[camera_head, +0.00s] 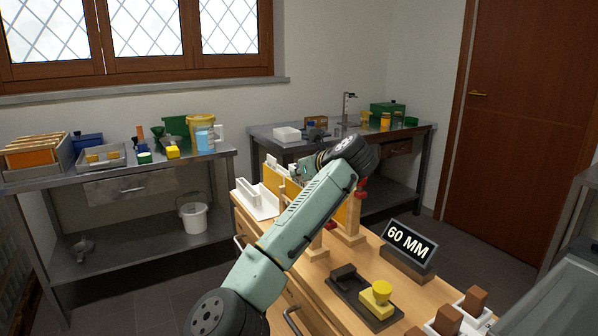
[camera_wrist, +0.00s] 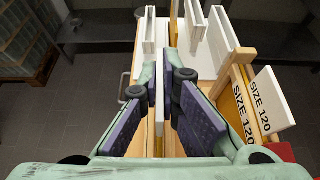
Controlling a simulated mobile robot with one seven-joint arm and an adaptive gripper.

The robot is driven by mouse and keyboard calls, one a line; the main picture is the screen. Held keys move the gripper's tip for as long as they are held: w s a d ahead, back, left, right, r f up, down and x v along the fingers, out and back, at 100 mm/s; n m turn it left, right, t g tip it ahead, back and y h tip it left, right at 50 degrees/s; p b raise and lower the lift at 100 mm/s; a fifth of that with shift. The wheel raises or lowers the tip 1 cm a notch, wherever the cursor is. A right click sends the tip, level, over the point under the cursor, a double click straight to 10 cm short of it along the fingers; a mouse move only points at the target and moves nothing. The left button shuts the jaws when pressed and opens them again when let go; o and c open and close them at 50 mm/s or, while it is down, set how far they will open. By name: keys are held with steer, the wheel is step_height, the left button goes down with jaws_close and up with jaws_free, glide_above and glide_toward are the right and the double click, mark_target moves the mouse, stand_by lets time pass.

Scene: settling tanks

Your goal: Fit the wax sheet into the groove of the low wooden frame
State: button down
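In the head view, yellow wax-like sheet surface shows left of my arm (camera_head: 271,180) and right of it (camera_head: 342,213), among upright wooden posts (camera_head: 352,222) on the wooden bench. My arm hides much of this, including my gripper's fingertips. In the wrist view, my gripper (camera_wrist: 165,88) points down with its two purple-padded fingers apart. A thin upright piece (camera_wrist: 159,110), seen edge-on, pale on top and yellowish below, stands between them with gaps visible on both sides. A wooden frame with yellow in it (camera_wrist: 243,105) and "SIZE 120" labels stands at right. I cannot tell which part is the groove.
A white slotted holder (camera_head: 257,203) stands at the bench's left end. A "60 MM" sign (camera_head: 409,245), a dark tray (camera_head: 362,298) with a yellow piece, and white-and-brown blocks (camera_head: 447,320) occupy the right side. Cluttered metal tables (camera_head: 120,187) stand behind.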

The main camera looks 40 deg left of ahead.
mark_target(298, 185)
steer(key=shift+f+b, duration=0.8)
steer(key=shift+f, duration=1.2)
steer(key=shift+r, duration=0.2)
